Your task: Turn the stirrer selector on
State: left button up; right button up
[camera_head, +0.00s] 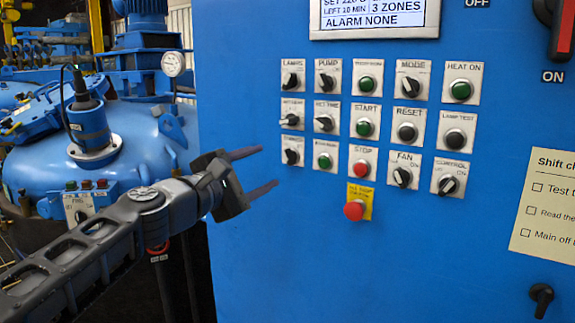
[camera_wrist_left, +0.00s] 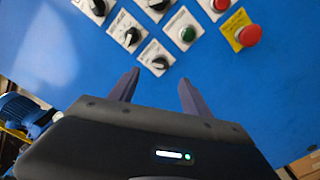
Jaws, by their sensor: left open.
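The blue control panel (camera_head: 255,250) carries several labelled black selector knobs; no label I can read says stirrer. The left column has the LAMPS selector (camera_head: 291,79), a middle selector (camera_head: 291,121) and a bottom selector (camera_head: 291,156), whose small labels are too blurred to read. The wrist view shows the middle selector (camera_wrist_left: 131,37) and the bottom selector (camera_wrist_left: 159,63) ahead of the fingers. My left gripper (camera_head: 267,168) is open and empty, left of the bottom selector and apart from it. The fingertips also show in the left wrist view (camera_wrist_left: 158,80). My right gripper is out of view.
Beside the bottom selector is a green button (camera_head: 324,161), then the red STOP button (camera_head: 362,168). A red mushroom button (camera_head: 354,210) sits on a yellow plate below. A blue vessel (camera_head: 125,150) stands left. The panel's lower left is bare.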

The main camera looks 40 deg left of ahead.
aim_at(286, 159)
pick_arm(q)
jog(key=shift+w+a, duration=0.1)
jog(key=shift+w, duration=3.9)
jog(key=shift+f, duration=0.1)
grip_shut()
